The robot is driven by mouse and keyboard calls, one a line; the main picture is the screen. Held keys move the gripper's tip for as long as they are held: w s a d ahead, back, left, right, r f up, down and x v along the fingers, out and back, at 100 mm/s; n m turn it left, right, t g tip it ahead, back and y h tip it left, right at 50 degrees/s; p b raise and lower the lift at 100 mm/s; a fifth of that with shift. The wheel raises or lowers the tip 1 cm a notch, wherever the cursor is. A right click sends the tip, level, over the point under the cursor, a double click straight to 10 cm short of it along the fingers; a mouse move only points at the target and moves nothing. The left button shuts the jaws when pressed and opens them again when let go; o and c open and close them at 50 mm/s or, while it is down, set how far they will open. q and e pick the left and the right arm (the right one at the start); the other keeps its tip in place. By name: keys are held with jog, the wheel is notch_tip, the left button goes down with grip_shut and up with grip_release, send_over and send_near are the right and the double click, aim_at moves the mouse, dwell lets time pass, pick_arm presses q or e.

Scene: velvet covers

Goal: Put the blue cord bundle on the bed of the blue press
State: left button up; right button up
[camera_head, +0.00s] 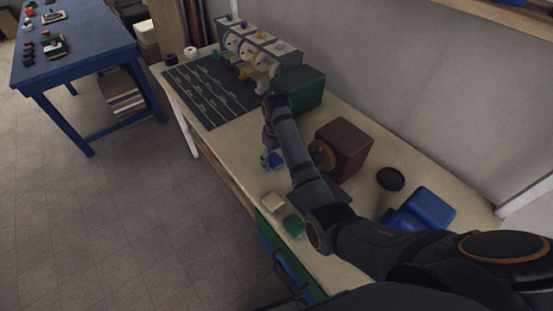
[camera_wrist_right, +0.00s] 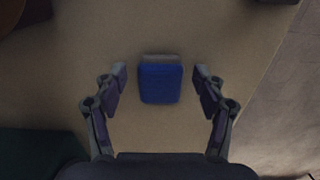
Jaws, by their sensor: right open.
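The blue cord bundle (camera_head: 277,160) lies on the pale worktop, partly hidden by my right arm. In the right wrist view, the bundle (camera_wrist_right: 160,84) is a blue block with a greyish strip along its far edge. My right gripper (camera_wrist_right: 160,76) is open above it, with one finger on each side and a visible gap to both. In the head view the right gripper (camera_head: 268,148) shows small, beside the bundle. The blue press (camera_head: 432,206) stands near the right end of the worktop; my arm hides its lower part and its bed cannot be clearly seen. My left gripper is not in view.
A maroon block-shaped device (camera_head: 345,142) and a green one (camera_head: 305,88) stand along the back. A beige bundle (camera_head: 273,202) and a green bundle (camera_head: 293,225) lie near the front edge. A black round piece (camera_head: 390,178) lies beside the blue press.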

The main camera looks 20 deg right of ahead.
aim_at(276, 161)
notch_tip(276, 161, up, 8)
jog(key=shift+f+p, duration=0.15)
jog(key=shift+p, duration=0.7)
notch_tip(276, 161, up, 5)
jog(key=p, duration=0.5)
jog(key=shift+f, duration=0.15)
jog(key=shift+o, duration=0.5)
